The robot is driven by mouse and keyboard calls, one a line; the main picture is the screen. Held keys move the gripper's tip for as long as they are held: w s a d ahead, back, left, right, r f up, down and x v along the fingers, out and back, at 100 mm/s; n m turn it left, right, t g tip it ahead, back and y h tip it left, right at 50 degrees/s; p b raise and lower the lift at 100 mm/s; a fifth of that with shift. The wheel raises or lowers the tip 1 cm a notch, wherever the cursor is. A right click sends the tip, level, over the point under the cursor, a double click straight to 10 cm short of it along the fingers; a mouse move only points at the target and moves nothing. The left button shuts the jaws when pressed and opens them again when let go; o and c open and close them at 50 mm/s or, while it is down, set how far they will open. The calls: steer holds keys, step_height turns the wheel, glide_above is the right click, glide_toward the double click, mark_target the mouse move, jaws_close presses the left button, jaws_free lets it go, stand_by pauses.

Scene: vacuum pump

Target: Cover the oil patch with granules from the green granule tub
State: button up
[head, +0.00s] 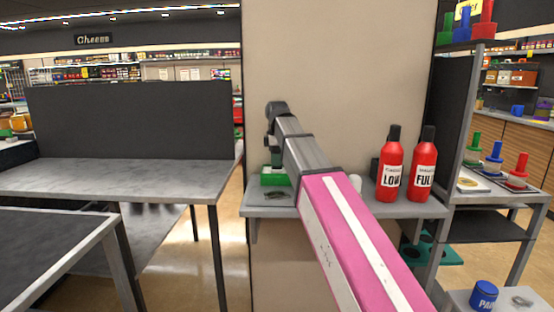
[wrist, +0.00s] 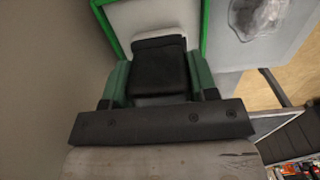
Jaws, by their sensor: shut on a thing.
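The green granule tub (head: 270,180) stands on the grey wall shelf, partly hidden by my arm. In the wrist view its green rim (wrist: 205,25) frames a pale inside. My gripper (wrist: 160,72) is over the tub, shut on a black block-shaped piece (wrist: 158,72) with a pale end, which looks like a scoop handle. I cannot tell whether it carries granules. In the head view my gripper (head: 274,150) points down above the tub. A dark grey patch (head: 279,195), probably the oil, lies on the shelf just in front of the tub; the wrist view shows it (wrist: 258,17) at upper right.
Two red bottles (head: 391,165) marked LOW and FULL (head: 423,165) stand on the shelf's right part. A small white item (head: 355,182) is left of them. A blue paint can (head: 484,295) is at lower right. An empty grey bench (head: 120,178) stands left.

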steer(key=shift+r, duration=3.5)
